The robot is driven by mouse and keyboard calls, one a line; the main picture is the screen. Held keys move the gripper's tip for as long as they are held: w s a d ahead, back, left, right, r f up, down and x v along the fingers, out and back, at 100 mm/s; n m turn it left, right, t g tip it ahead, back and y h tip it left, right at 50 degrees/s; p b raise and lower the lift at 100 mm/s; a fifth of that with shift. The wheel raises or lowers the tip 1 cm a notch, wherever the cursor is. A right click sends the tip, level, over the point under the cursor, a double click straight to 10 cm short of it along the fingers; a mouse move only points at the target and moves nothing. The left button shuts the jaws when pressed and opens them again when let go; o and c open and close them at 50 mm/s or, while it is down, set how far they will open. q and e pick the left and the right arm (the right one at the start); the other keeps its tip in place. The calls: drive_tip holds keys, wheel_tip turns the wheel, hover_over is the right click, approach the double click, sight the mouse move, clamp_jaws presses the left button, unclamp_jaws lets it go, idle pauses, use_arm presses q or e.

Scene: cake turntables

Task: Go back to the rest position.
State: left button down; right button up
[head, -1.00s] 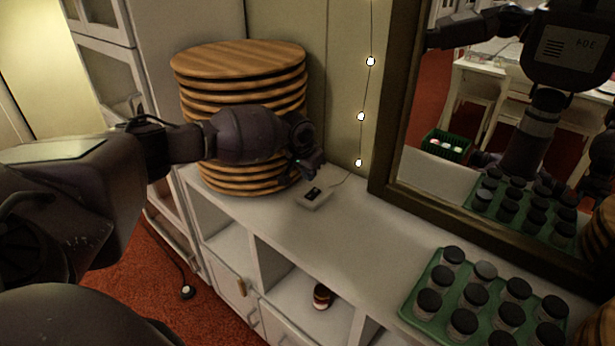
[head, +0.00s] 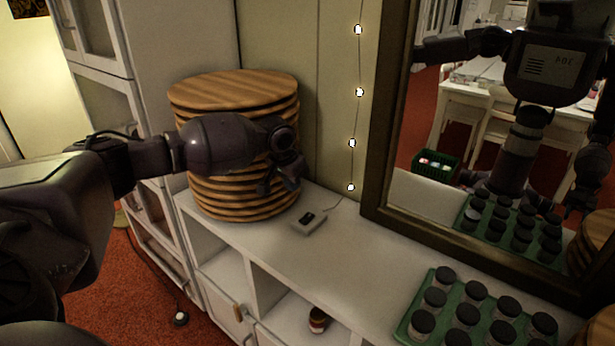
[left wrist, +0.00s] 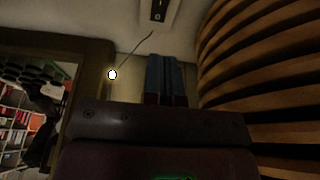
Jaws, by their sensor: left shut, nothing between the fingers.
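My left gripper (head: 281,184) is in front of the right side of the stack of round wooden boards, above the white cabinet top. It is shut and empty. In the left wrist view its two fingers (left wrist: 166,80) lie side by side. A small grey switch box (head: 309,222) with a dark switch lies on the cabinet top, a little right of and below the gripper, apart from it. The box also shows at the top of the left wrist view (left wrist: 157,14). My right gripper is not directly in view.
The stack of wooden boards (head: 240,90) stands close beside my left gripper. A framed mirror (head: 385,150) leans behind the cabinet top (head: 350,255). A green tray (head: 408,325) of dark-lidded jars is at the lower right. A light string (head: 359,92) hangs at the back.

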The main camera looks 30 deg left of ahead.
use_arm(q)
drive_tip(key=w+d+r+m+t+h, duration=0.1)
drive_tip(key=w+d+r+m+t, duration=0.35)
drive_tip(key=w+d+t, duration=0.2)
drive_tip(key=s+d+f+m+t+h, duration=0.1)
drive_tip(key=s+d+f+m+h, duration=0.1)
drive_tip(key=s+d+f, duration=0.35)
drive_tip(key=s+d+f+m+t+h, duration=0.1)
drive_tip(key=s+d+f+t+h, duration=0.15)
drive_tip(key=d, duration=0.55)
drive_tip(key=s+a+f+n+y, duration=0.1)
drive_tip(key=s+f+n+y, duration=0.1)
drive_tip(key=s+f, duration=0.4)
drive_tip(key=s+a+f+n+g+y, duration=0.1)
drive_tip(key=s+f, duration=0.6)
drive_tip(key=s, duration=0.9)
drive_tip(key=s+a+f+n+g+y, duration=0.1)
drive_tip(key=s+f+n+y, duration=0.2)
drive_tip(key=s+f, duration=0.3)
drive_tip(key=s+n, duration=0.1)
drive_tip(key=s, duration=0.4)
drive_tip(key=shift+a+f, duration=0.25)
